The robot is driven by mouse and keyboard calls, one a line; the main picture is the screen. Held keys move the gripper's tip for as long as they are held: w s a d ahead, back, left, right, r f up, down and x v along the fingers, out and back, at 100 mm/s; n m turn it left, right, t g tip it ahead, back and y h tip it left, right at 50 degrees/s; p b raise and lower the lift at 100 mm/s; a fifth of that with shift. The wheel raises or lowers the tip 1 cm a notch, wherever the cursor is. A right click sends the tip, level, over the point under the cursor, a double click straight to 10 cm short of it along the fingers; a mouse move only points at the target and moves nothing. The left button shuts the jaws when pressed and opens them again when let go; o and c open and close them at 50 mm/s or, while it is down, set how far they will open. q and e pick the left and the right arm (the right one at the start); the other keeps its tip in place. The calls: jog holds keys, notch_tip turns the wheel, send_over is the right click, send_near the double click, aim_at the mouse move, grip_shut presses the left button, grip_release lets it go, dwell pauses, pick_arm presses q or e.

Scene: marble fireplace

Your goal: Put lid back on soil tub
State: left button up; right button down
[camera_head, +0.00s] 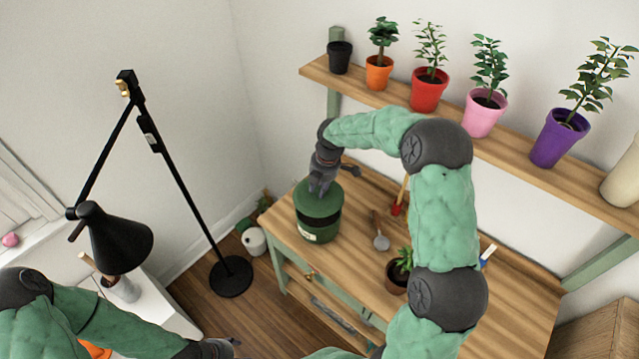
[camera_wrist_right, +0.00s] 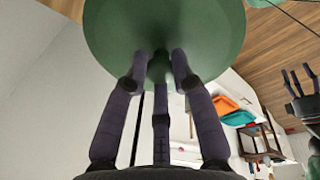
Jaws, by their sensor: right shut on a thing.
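The soil tub (camera_head: 318,234) is a round green tub with a pale label, upright near the left end of the wooden table. The round green lid (camera_head: 318,201) is over it. A dark band shows between lid and tub body; I cannot tell whether the lid touches the rim. My right gripper (camera_head: 321,188) is above the lid, shut on its knob. In the right wrist view the lid (camera_wrist_right: 205,35) fills the top, with the fingers around the knob. My left gripper (camera_head: 218,347) is low in the head view, partly cut off; its fingers show spread in the wrist view (camera_wrist_right: 298,80).
The wooden table (camera_head: 345,265) also holds a trowel (camera_head: 380,240), a red-ended tool (camera_head: 397,208) and a small potted plant (camera_head: 399,270). A shelf (camera_head: 395,98) of potted plants runs along the wall behind. A black floor lamp (camera_head: 230,275) stands to the left.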

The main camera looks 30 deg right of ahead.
aim_at(319, 199)
jog(key=shift+f+b, duration=1.15)
jog(key=shift+f, duration=0.6)
jog(key=shift+f+b, duration=0.6)
jog(key=shift+f, duration=0.55)
jog(key=shift+f, duration=0.15)
dwell(0.4)
jog(key=c, duration=1)
grip_release()
jog(key=shift+o, duration=0.5)
jog(key=o, duration=0.4)
jog(key=shift+o, duration=0.2)
